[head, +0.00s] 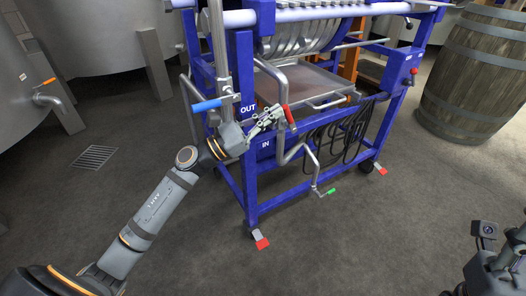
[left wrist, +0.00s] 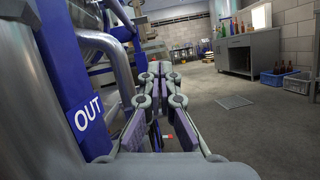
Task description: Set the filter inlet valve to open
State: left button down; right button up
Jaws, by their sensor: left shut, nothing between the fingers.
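The blue filter frame (head: 243,75) carries an OUT label and an IN label (head: 265,144). A red lever handle (head: 289,117) sits on the steel pipe beside the IN label and stands nearly upright, slightly tilted. My left gripper (head: 277,113) is shut and empty, its tips close to the left side of the red handle; I cannot tell whether they touch. In the left wrist view its fingers (left wrist: 160,72) point forward, and the red handle cannot be made out. My right gripper (head: 510,255) is partly in view at the lower right; its fingers are unclear.
A blue lever (head: 212,104) sits by the OUT label, near my left wrist. A pipe with a green handle (head: 331,192) juts out low in front. Black hoses (head: 338,137) hang on the frame. A barrel (head: 474,75) stands at right. The front floor is clear.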

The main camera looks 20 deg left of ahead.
pick_arm(q)
jog(key=shift+w+d+r, duration=0.3)
jog(key=shift+w+r, duration=0.1)
jog(key=shift+r, duration=0.1)
jog(key=shift+f, duration=0.1)
dwell(0.4)
